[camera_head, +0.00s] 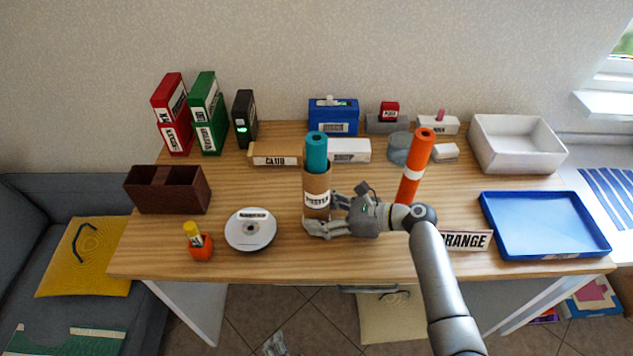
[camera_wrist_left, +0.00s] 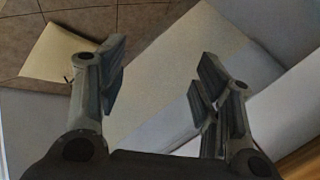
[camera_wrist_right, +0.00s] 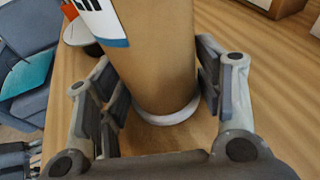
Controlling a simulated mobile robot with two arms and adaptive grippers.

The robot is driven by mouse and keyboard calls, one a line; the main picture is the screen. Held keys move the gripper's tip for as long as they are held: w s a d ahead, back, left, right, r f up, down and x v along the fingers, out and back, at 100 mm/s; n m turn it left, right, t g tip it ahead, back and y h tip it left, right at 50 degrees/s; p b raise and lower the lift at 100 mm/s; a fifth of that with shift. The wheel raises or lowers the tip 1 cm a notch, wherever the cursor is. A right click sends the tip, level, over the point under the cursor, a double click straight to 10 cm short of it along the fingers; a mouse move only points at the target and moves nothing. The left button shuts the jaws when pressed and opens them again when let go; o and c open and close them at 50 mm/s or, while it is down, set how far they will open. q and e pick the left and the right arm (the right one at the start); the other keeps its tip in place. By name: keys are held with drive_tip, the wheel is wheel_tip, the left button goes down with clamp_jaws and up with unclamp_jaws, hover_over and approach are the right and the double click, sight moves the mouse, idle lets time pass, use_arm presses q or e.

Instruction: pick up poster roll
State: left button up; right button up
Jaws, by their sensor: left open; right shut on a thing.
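The poster roll (camera_head: 317,185) is an upright brown cardboard tube with a white label and a teal upper part (camera_head: 316,150). It stands near the middle of the desk. In the right wrist view the brown tube (camera_wrist_right: 155,55) shows close up, with a white rim at its foot on or near the wood. My right gripper (camera_head: 325,214) comes from the right, low on the tube, with its fingers on either side, shut on it.
An orange roll (camera_head: 414,165) stands just right of the tube, behind my right arm. A disc (camera_head: 250,231) and an orange cup (camera_head: 200,247) lie left. A blue tray (camera_head: 545,225) and white bin (camera_head: 518,143) are right. Boxes line the back.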

sight(314, 157)
use_arm(q)
drive_tip(key=w+d+r+n+t+h, duration=0.1)
drive_tip(key=w+r, duration=0.3)
drive_tip(key=r, duration=0.5)
drive_tip(key=w+d+r+n+t+h, duration=0.1)
drive_tip(key=w+r+n+t, duration=0.1)
drive_tip(key=r, duration=0.7)
drive_tip(key=w+d+r+n+t+h, duration=0.1)
drive_tip(key=w+r+n+t, duration=0.1)
drive_tip(key=w+r, duration=0.4)
drive_tip(key=shift+w+d+r+t, duration=0.2)
drive_tip(key=shift+r+t, duration=0.2)
drive_tip(key=shift+r, duration=0.55)
drive_tip(key=shift+w+d+r+t, duration=0.15)
drive_tip(key=shift+r+t, duration=0.25)
drive_tip(key=shift+r, duration=0.55)
wheel_tip(314, 157, up, 13)
drive_tip(key=w+d+n+t+h, duration=0.1)
drive_tip(key=w+n+t+h, duration=0.1)
drive_tip(key=t+h, duration=0.1)
drive_tip(key=shift+h, duration=0.3)
drive_tip(key=x, duration=0.5)
drive_tip(key=shift+w+r, duration=0.15)
drive_tip(key=shift+w, duration=0.05)
drive_tip(key=shift+x, duration=3.3)
drive_tip(key=shift+d+r, duration=0.1)
drive_tip(key=shift+c, duration=0.3)
drive_tip(key=c, duration=1.1)
drive_tip(key=shift+r, duration=0.1)
